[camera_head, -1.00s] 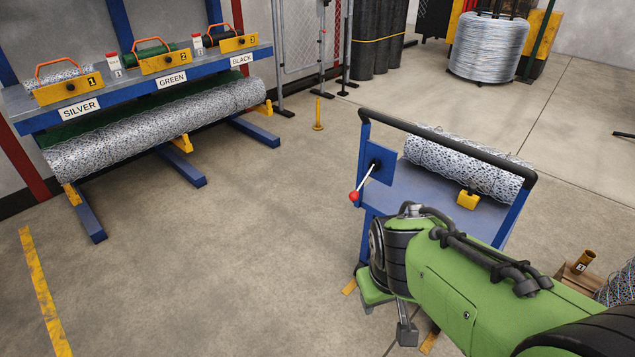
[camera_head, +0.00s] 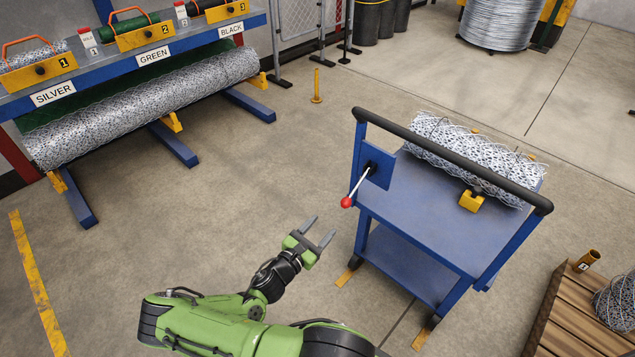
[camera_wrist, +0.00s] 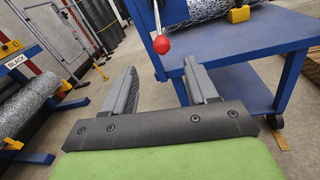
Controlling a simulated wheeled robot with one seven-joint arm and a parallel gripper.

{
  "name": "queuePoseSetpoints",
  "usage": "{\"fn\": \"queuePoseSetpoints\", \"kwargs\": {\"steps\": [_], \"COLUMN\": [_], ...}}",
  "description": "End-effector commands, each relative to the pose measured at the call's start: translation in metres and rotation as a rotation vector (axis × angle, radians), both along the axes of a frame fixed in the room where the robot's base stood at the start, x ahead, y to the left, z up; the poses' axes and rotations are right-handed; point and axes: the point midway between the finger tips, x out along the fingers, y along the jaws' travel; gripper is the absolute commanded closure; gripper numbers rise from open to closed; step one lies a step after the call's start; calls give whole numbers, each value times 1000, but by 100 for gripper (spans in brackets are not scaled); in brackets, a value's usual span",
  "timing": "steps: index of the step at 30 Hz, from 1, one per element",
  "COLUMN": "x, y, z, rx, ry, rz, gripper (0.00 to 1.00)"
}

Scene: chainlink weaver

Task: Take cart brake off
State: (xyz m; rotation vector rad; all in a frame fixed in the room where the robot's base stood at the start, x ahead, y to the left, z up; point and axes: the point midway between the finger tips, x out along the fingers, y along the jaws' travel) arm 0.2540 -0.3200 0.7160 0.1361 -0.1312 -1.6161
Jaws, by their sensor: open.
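The blue cart (camera_head: 430,215) stands right of centre in the head view, with a black push handle. The brake lever (camera_head: 358,186), a thin metal rod with a red ball knob (camera_head: 346,202), hangs down to the left from a black pivot on the cart's blue side plate (camera_head: 378,168). My gripper (camera_head: 325,228) is open and empty, left of the cart and a little below the knob in the picture. In the wrist view, the red knob (camera_wrist: 161,44) shows beyond and above my open fingers (camera_wrist: 163,88), apart from them.
A mesh roll (camera_head: 470,155) lies on the cart beside a yellow block (camera_head: 471,201). A blue rack (camera_head: 120,60) with mesh rolls stands at the left. A wooden pallet (camera_head: 570,325) is at the lower right.

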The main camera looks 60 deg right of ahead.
Motion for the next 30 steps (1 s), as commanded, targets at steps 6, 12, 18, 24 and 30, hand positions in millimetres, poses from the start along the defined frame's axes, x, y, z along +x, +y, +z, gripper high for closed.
{"fn": "queuePoseSetpoints", "kwargs": {"steps": [6,12,18,24,30], "x": [-2,-5,-7,-8,-7], "y": [-26,-77,-126,-154,-159], "z": [-2,-3,-4,-3,-1], "rx": [-8,-7,-6,-5,-6], "ry": [12,9,9,10,11], "rz": [5,3,2,4,6], "gripper": [42,42,42,42,42]}}
